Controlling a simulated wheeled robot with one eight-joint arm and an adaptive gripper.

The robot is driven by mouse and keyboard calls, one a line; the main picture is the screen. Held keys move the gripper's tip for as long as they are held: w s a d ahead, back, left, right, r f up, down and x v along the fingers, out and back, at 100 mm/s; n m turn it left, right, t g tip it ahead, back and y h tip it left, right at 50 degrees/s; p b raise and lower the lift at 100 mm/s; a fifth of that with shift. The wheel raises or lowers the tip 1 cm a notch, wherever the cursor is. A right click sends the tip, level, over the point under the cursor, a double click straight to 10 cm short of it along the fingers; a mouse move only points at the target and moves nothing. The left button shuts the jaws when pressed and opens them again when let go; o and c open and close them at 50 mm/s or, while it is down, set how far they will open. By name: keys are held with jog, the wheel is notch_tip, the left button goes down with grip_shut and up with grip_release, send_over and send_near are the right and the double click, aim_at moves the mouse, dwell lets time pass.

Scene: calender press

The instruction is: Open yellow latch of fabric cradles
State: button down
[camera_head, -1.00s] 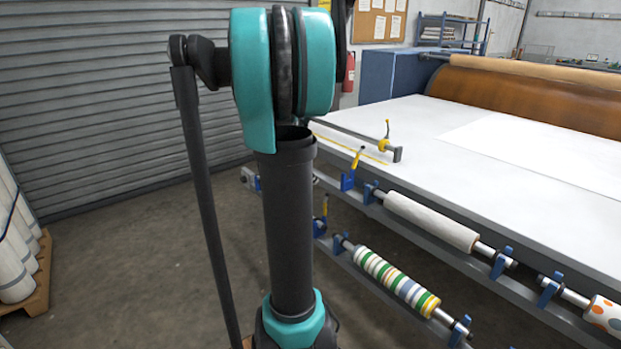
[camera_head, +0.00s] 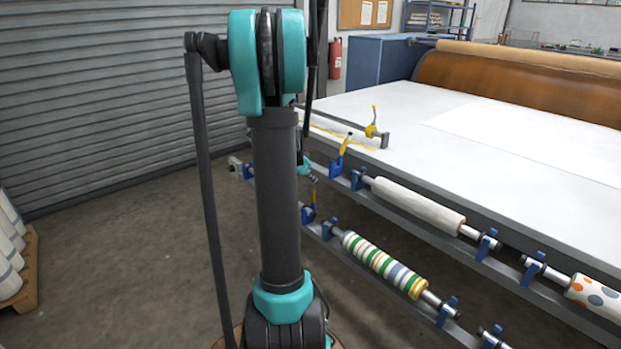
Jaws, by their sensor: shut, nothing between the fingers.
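A yellow latch (camera_head: 346,145) with a dark tip stands tilted up on the blue upper cradle (camera_head: 336,169) at the table's left end. A second yellow latch (camera_head: 314,195) stands near upright at the blue lower cradle (camera_head: 307,214). My gripper (camera_head: 314,178) shows small behind my arm's dark column, just above the lower latch. It is shut and empty, and partly hidden by my arm. I cannot tell whether it touches that latch.
A white roll (camera_head: 418,203) and a striped roll (camera_head: 384,264) lie in the cradle rows. A bar with a yellow clamp (camera_head: 372,131) lies across the white table (camera_head: 400,110). Free floor lies left of my arm, before the shutter (camera_head: 100,100).

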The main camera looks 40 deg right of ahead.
jog(key=shift+d, duration=0.1)
jog(key=shift+d+y, duration=0.5)
jog(key=shift+d, duration=0.05)
jog(key=shift+w+d, duration=0.1)
jog(key=shift+d, duration=0.55)
jog(key=shift+a, duration=0.15)
jog(key=s+a+r, duration=0.2)
jog(key=a+r, duration=0.2)
jog(key=r, duration=0.9)
jog(key=shift+n+g+h, duration=0.4)
jog(key=shift+g+h, duration=0.1)
jog(key=shift+h, duration=0.3)
jog(key=x, duration=0.5)
jog(key=w+a+f+x, duration=0.1)
jog(key=x, duration=0.5)
jog(key=a+f+x, duration=0.1)
jog(key=x, duration=0.4)
jog(key=shift+w+f, duration=0.25)
